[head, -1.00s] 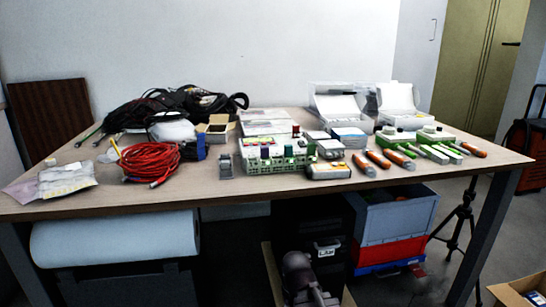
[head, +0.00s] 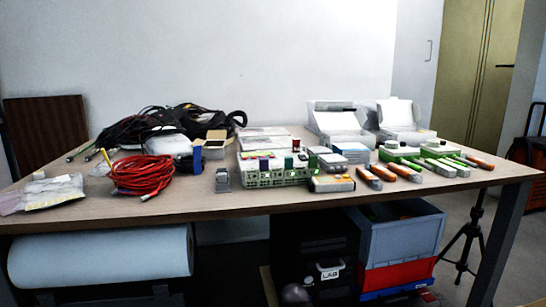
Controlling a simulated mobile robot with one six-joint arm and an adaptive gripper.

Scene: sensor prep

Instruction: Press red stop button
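A small red upright piece (head: 296,144) stands among the devices right of the table's centre, behind a green and white terminal module (head: 272,172). It is the only red button-like thing I can make out, and it is too small to tell for sure that it is the stop button. Its lower part is hidden by the devices in front. My gripper does not show in the head view.
The table (head: 200,207) is crowded. A red cable coil (head: 140,176) lies left, black cables (head: 170,128) behind it. Orange-handled tools (head: 405,173) and open white boxes (head: 338,122) are right. Crates (head: 400,240) stand underneath. A narrow strip along the front edge is clear.

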